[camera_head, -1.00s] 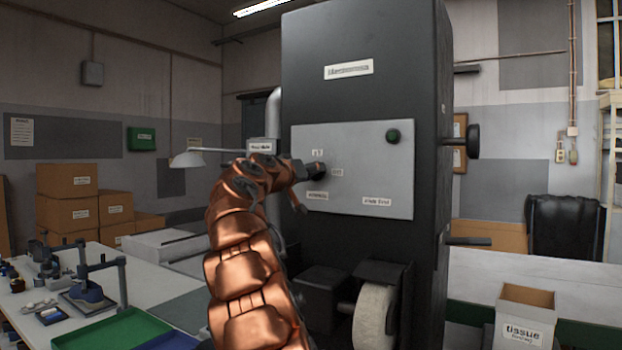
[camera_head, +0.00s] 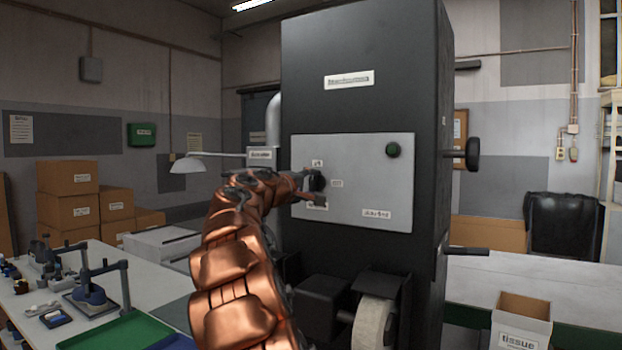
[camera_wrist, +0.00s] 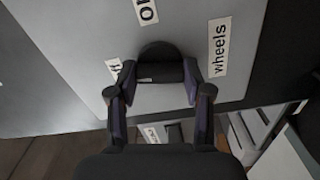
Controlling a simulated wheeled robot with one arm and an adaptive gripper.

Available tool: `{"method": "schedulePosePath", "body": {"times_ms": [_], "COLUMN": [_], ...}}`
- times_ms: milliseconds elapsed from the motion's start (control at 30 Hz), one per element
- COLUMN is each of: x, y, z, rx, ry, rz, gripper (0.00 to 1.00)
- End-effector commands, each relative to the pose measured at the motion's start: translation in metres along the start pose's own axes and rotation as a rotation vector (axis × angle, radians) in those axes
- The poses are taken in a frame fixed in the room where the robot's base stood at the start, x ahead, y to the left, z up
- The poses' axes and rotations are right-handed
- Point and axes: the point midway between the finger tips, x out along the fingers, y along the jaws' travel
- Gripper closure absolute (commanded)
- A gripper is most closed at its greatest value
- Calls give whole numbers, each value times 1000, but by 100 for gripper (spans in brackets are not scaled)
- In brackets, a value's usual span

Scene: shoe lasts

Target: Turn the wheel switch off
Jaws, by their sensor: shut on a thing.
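The wheel switch is a black knob (camera_wrist: 160,70) on a light grey panel (camera_wrist: 95,60). In the wrist view a label reading "wheels" is to its right, and labels partly reading "o" and "ff" are above and to its left. My gripper (camera_wrist: 158,82) has its two fingers on either side of the knob, shut on it. In the head view the knob (camera_head: 317,180) shows at the panel's left side, with my gripper (camera_head: 310,188) against it and my copper arm coming from below left. The knob's exact pointing direction cannot be told.
A pale wheel (camera_head: 373,322) is below. A lamp (camera_head: 188,165) and a workbench (camera_head: 50,305) stand left. A tissue box (camera_head: 522,320) is at lower right.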

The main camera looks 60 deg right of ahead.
Motion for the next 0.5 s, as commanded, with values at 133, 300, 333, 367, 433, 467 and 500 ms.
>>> {"method": "schedulePosePath", "body": {"times_ms": [133,300,333,367,433,467,500], "x": [0,0,0,0,0,0,0], "y": [2,1,1,1,0,0,0], "z": [-1,-1,-1,-1,-1,-1,-1], "rx": [-87,-155,-163,-170,-185,-190,-195], "ry": [1,1,1,1,1,1,0], "rz": [-1,0,-1,-1,-1,-1,-1], "gripper": [85,85,85,85,85,85,85]}}
